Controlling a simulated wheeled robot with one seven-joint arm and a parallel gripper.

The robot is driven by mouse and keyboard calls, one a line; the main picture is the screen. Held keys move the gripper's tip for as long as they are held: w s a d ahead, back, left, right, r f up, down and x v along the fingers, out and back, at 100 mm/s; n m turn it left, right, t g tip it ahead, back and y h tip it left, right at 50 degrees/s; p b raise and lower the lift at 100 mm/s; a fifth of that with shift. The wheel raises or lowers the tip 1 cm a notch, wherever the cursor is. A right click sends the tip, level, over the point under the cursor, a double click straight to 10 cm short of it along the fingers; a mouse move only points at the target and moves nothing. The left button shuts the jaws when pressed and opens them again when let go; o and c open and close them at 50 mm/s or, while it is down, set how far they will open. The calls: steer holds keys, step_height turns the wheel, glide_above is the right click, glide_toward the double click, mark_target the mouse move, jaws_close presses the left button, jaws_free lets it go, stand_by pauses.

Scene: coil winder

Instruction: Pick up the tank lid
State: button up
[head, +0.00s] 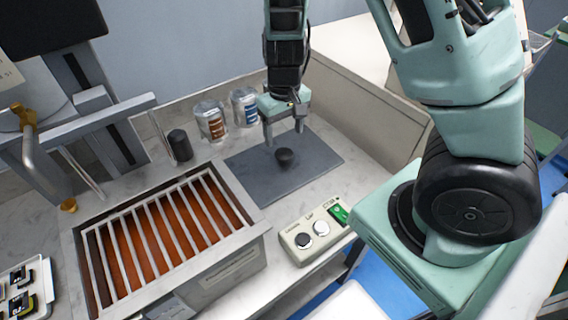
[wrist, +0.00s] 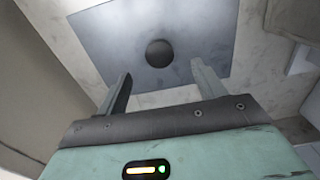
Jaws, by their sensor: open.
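The tank lid is a flat dark grey plate (head: 312,168) with a round black knob (head: 285,157) in its middle. It lies flat on the counter, to the right of the tank. My gripper (head: 284,138) points down above the lid, its two fingers spread and empty. In the wrist view the lid (wrist: 105,40) and its knob (wrist: 160,53) show beyond the fingertips. The knob appears roughly between the fingers (wrist: 161,72), a little past their tips. Nothing touches the lid that I can see.
The open tank (head: 228,246), with brown-orange contents under pale bars, stands to the left. Two labelled jars (head: 211,121) and a black cylinder (head: 179,145) stand behind. A button box (head: 314,236) sits in front of the lid. A raised wall (head: 365,110) edges the counter.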

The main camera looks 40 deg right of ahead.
mark_target(284, 153)
steer(key=f, duration=0.3)
steer(key=f+b, duration=0.1)
steer(key=f, duration=0.3)
steer(key=shift+w+d+f, duration=0.1)
steer(key=shift+w+d, duration=0.05)
steer(key=shift+w, duration=0.05)
steer(key=shift+c, duration=0.3)
steer(key=c, duration=1.3)
